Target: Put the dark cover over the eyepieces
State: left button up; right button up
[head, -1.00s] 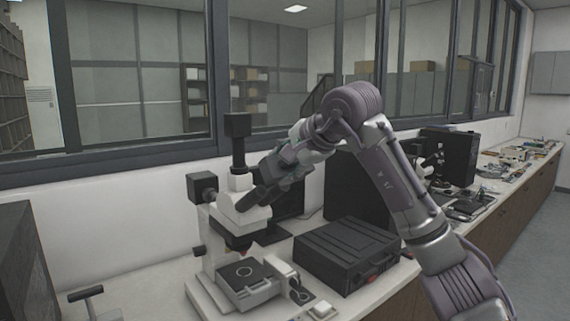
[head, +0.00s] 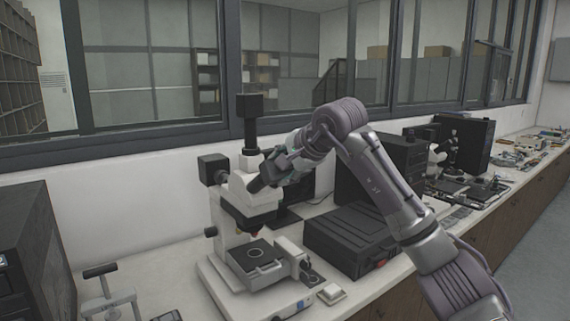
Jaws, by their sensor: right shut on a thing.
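The cover lies against or just in front of the eyepiece end. The eyepieces themselves are hidden, and I cannot tell whether the cover is around them or only beside them. My left gripper is out of view.
A black case (head: 350,238) stands close right of the microscope, under my right arm. A dark monitor (head: 298,187) is behind. A small press with a handle (head: 107,290) and a dark cabinet (head: 30,255) are at the left. Bench between press and microscope is mostly clear.

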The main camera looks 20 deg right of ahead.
jog(key=shift+w+a+f, duration=0.1)
jog(key=shift+w+f, duration=0.1)
jog(key=shift+w, duration=0.05)
dwell(0.4)
jog(key=shift+w+f, duration=0.15)
jog(key=shift+w, duration=0.05)
jog(key=o, duration=1.2)
jog(key=shift+o, duration=0.2)
jog(key=shift+s, duration=0.1)
jog(key=v, duration=1.2)
jog(key=shift+a, duration=0.1)
